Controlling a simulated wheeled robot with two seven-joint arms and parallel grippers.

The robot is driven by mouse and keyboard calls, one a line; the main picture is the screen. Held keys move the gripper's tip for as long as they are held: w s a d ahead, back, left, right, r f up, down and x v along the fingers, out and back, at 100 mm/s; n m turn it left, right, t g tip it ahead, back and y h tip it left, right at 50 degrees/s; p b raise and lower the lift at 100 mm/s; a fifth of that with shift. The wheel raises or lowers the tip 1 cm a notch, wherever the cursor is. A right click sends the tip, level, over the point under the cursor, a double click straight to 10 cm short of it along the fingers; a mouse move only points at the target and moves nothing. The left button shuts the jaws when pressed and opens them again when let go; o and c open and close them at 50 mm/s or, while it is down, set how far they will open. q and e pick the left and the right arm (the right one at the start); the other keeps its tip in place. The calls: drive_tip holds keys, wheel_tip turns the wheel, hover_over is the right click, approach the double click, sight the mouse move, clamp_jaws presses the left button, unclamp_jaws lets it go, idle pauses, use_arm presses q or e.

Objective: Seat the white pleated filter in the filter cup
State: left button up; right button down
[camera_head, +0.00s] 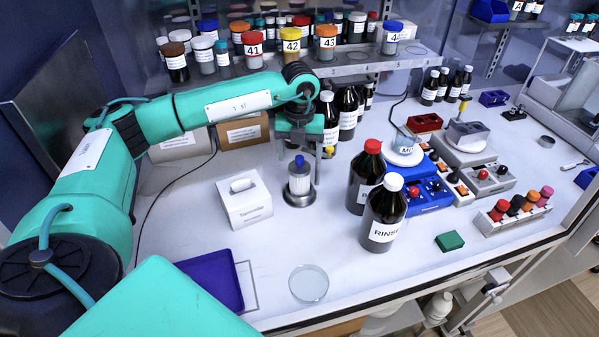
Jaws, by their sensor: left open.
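The white pleated filter (299,186) with a blue cap stands upright near the middle of the table. Its lower end is within the round grey metal filter cup (299,202); I cannot tell how deep it sits. My left gripper (301,158) points down just above and around the blue cap, open, with its fingers on either side and apart from the filter. My right gripper is not in view.
A white box (244,199) stands left of the cup. Brown bottles, including one marked RINSE (383,218), stand to the right. A glass dish (309,283) lies in front. A bottle shelf (345,70) runs behind my arm.

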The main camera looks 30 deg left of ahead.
use_arm(q)
wheel_tip(320, 180, up, 4)
drive_tip(key=shift+r+b, duration=0.1)
drive_tip(key=shift+b, duration=0.5)
drive_tip(key=shift+r, duration=0.55)
